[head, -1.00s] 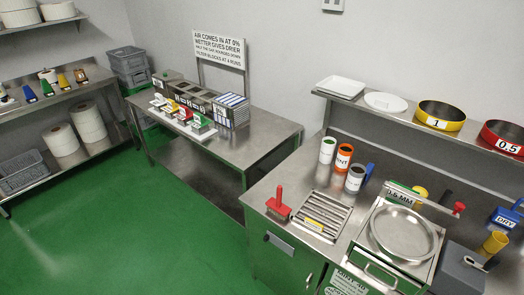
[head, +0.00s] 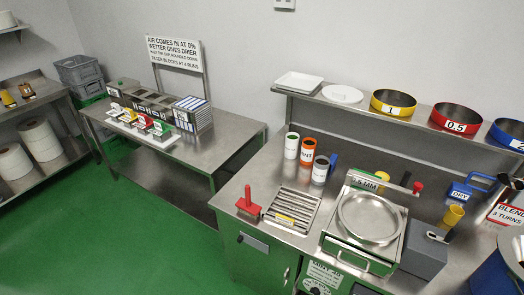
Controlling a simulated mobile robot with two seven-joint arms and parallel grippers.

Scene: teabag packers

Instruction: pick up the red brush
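The red brush (head: 249,202) stands on the front left corner of the steel counter (head: 236,189), with its red handle pointing up. It is just left of a slatted metal grate (head: 293,209). Nothing touches it from above. Neither of my grippers shows in the head view.
A round sieve pan (head: 369,218) sits to the right. A shelf above holds white trays and coloured sieve rings. Green floor (head: 120,235) lies open at left.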

